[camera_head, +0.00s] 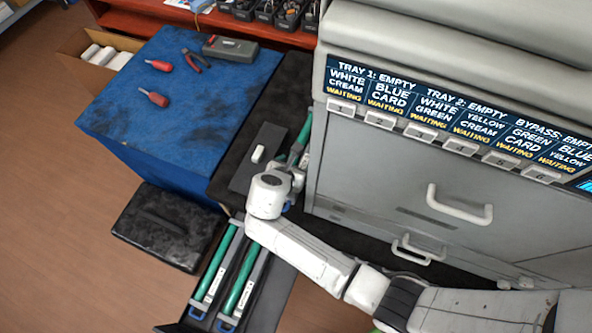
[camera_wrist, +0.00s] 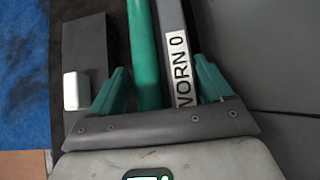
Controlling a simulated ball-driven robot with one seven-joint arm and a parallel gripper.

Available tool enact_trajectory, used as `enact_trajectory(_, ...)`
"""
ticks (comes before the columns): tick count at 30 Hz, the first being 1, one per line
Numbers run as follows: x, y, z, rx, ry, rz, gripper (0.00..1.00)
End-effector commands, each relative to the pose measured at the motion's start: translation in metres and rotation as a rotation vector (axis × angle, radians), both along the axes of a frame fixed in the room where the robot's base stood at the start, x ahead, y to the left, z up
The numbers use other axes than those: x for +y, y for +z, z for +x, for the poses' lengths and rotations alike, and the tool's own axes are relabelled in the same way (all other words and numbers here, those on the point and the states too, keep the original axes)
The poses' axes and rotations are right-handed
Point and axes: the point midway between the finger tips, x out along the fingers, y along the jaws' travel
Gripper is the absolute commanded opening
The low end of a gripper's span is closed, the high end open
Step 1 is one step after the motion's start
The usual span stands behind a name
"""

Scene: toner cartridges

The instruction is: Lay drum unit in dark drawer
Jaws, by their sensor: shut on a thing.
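A drum unit (camera_wrist: 144,55), a green roller beside a grey rail with a "WORN 0" label, lies lengthwise between my fingers in the wrist view. Its far part (camera_head: 303,135) shows beside the machine in the head view. My gripper (camera_wrist: 160,82) is shut on it, with one green finger on each side; my wrist hides much of the grip in the head view. Left of it is a dark box-like piece with a pale handle (camera_head: 258,154). A dark drawer-like tray (camera_head: 270,305) at the lower middle holds two more green drum units (camera_head: 216,268).
The grey machine (camera_head: 360,165) with pale handles stands close on the right. A blue-topped bench (camera_head: 165,85) holds screwdrivers, pliers and a grey case. A black case (camera_head: 168,225) lies on the wooden floor. A carton (camera_head: 100,50) stands at upper left.

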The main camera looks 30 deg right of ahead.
Motion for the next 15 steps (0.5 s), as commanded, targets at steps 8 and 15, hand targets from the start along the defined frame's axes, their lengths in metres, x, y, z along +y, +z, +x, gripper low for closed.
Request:
enact_trajectory(8, -0.002, -0.029, -0.002, 0.001, 0.001, -0.003, 0.12)
enact_trajectory(15, -0.002, -0.033, -0.003, 0.002, 0.000, 0.000, 0.80)
